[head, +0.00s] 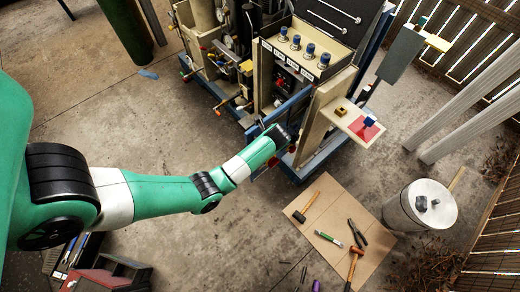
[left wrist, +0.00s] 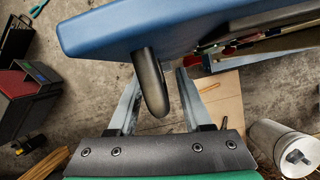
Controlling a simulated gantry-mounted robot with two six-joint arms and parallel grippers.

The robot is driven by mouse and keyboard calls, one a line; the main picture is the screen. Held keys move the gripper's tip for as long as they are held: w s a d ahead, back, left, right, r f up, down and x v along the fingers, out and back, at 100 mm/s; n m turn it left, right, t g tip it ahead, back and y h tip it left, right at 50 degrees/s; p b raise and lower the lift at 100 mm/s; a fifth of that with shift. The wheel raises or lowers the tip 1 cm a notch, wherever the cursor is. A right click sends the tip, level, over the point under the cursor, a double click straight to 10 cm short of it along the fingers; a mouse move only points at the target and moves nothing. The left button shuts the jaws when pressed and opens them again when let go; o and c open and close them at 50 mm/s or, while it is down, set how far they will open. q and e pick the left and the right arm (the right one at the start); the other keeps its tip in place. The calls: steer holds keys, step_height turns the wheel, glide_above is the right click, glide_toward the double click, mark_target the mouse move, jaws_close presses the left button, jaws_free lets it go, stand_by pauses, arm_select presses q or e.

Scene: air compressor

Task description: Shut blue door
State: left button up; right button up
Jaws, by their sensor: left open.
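The blue door (left wrist: 200,25) spans the top of the left wrist view as a thick blue slab with a dark, rounded handle (left wrist: 150,80). In the head view the door (head: 286,108) shows as a narrow blue edge in front of the compressor, and it seems to stand ajar. My left gripper (head: 280,138) is at the door's near side. In the left wrist view its open fingers (left wrist: 158,95) are on either side of the handle, with visible gaps. Whether a finger touches the handle cannot be told. My right gripper is not in view.
The compressor (head: 300,62) stands at the top middle, with a cream panel and shelf (head: 352,124) to the right of the door. A board (head: 330,225) with tools lies on the floor. A white drum (head: 420,204) stands at right. Toolboxes (head: 110,275) are at lower left.

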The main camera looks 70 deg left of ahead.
arm_select(q)
jaws_close()
steer(key=shift+r, duration=0.1)
stand_by(1.2)
